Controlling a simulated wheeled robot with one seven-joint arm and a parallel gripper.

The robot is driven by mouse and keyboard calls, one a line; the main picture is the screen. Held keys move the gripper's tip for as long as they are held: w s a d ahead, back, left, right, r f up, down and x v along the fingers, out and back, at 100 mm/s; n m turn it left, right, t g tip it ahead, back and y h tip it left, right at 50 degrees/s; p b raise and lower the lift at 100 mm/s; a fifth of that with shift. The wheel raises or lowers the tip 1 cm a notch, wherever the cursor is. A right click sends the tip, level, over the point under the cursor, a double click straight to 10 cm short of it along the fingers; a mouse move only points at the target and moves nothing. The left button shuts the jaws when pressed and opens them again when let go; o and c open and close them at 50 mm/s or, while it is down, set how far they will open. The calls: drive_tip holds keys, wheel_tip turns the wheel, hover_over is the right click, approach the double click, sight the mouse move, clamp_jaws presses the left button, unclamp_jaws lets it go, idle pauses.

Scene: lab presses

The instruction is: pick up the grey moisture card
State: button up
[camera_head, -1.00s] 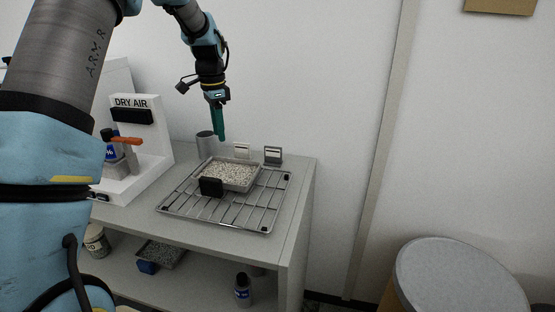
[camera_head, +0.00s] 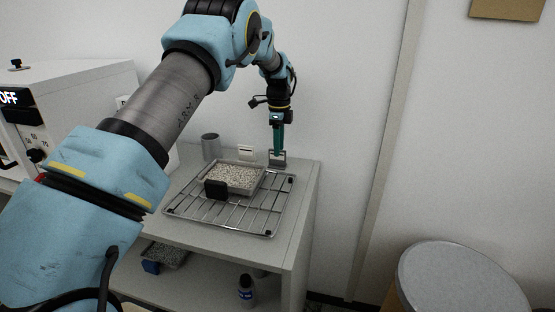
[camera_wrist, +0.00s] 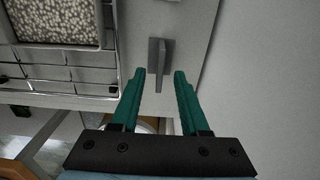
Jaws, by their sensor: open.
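The grey moisture card (camera_head: 284,158) stands upright at the back right of the cabinet top, partly hidden behind my gripper (camera_head: 277,152) in the head view. In the wrist view the grey card (camera_wrist: 155,54) shows nearly edge-on, on a small base, between and just beyond the green fingertips of my gripper (camera_wrist: 158,74). The fingers are apart and empty, one to each side of the card in that picture. My gripper points down over the card; I cannot tell the exact height left between them.
A white card (camera_head: 246,152) stands to the left of the grey one. A wire rack (camera_head: 258,215) carries a tray of pale beads (camera_head: 262,180) with a black handle (camera_head: 215,190). A grey cup (camera_head: 211,147) stands behind. The cabinet's right edge is close to the card.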

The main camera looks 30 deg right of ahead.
sight(277, 165)
drive_tip(key=shift+w+a+f+p, duration=0.1)
drive_tip(key=shift+f+p, duration=0.4)
drive_tip(key=shift+f, duration=0.65)
drive_tip(key=shift+w+a+f+p, duration=0.1)
drive_tip(key=shift+f+p, duration=0.35)
drive_tip(key=shift+f, duration=0.65)
clamp_jaws()
